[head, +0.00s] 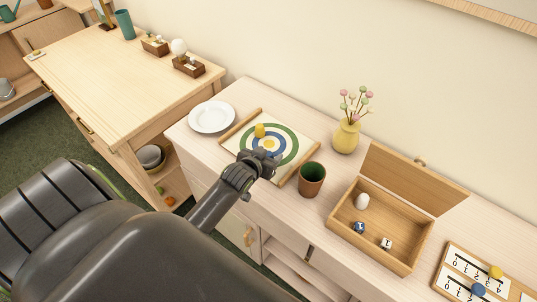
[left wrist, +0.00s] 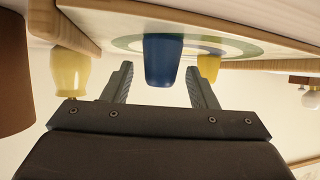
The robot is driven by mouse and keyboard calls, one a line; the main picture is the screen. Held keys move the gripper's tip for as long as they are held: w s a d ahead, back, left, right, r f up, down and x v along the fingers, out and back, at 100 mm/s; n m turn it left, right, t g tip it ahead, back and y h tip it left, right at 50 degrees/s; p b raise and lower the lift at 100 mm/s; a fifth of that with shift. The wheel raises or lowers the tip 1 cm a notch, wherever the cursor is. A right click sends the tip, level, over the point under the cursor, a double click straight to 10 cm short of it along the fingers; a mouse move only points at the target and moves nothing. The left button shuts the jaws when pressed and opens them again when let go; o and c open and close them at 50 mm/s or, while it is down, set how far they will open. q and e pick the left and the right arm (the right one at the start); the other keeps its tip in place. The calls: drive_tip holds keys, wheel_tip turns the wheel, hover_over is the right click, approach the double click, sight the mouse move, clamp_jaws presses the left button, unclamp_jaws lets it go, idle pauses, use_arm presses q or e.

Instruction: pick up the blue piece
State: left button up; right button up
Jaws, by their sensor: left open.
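The blue piece (left wrist: 163,60) stands on the target board (head: 232,141). In the left wrist view, which looks upside down, it appears between the two fingertips of my left gripper (left wrist: 160,72), with a gap on each side. In the head view my left gripper (head: 267,160) is low over the board's front right part and hides most of the blue piece. The left gripper is open and empty. A yellow piece (head: 260,130) stands on the board behind it; it also shows in the left wrist view (left wrist: 208,67). My right gripper is not in view.
A green-brown cup (head: 312,180) stands close right of the board. A yellow vase (head: 346,137) with flowers is behind it. A white plate (head: 212,117) lies to the left. An open wooden box (head: 378,252) and a number board (head: 457,262) are to the right.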

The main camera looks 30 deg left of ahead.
use_arm(q)
drive_tip(key=shift+x, duration=1.2)
drive_tip(key=c, duration=1)
